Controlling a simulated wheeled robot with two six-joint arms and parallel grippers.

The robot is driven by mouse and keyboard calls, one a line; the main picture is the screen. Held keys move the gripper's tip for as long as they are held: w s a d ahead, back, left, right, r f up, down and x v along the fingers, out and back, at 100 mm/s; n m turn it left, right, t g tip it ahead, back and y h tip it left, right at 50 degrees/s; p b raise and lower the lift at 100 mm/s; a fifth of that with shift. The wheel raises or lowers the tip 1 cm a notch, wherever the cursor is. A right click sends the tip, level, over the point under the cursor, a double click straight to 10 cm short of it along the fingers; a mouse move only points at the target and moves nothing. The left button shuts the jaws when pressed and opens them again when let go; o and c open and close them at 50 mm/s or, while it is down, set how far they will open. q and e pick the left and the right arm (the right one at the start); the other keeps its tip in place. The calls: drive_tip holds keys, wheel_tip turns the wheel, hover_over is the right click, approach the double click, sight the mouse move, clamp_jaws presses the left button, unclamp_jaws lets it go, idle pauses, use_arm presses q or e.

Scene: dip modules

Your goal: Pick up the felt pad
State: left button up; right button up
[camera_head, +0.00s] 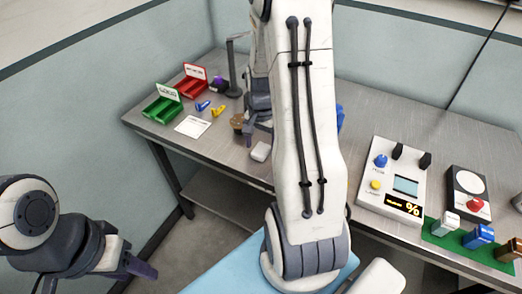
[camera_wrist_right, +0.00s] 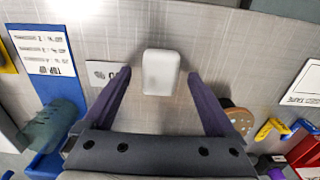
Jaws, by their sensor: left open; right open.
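The felt pad, a pale rounded block (camera_wrist_right: 161,72), lies on the grey table between the two fingertips of my right gripper (camera_wrist_right: 159,76). Gaps show on both sides of it, and I cannot tell how high the fingers are above the table. In the head view the pad (camera_head: 260,152) lies near the table's front edge, close to my right gripper (camera_head: 249,131), which my arm partly hides. The right gripper is open and empty. My left gripper (camera_head: 141,268) is open and empty at the lower left, away from the table.
A brown round piece (camera_wrist_right: 238,120) lies beside the right finger. A blue stand with a printed card (camera_wrist_right: 45,50) is at the left of the wrist view. Green (camera_head: 163,109) and red (camera_head: 194,86) bins stand at the back left. A meter (camera_head: 392,183) stands at right.

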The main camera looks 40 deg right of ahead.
sight(261, 148)
drive_tip(key=shift+f, duration=0.4)
drive_tip(key=c, duration=1.4)
drive_tip(key=shift+r, duration=0.1)
wheel_tip(261, 148, up, 4)
drive_tip(key=shift+w+f, duration=0.1)
drive_tip(key=s+d+r, duration=0.2)
drive_tip(key=s, duration=0.1)
drive_tip(key=s+d+r+b, duration=0.1)
drive_tip(key=s+d+r, duration=0.1)
drive_tip(key=s, duration=0.1)
drive_tip(key=s+d+r, duration=0.3)
drive_tip(key=shift+s, duration=0.3)
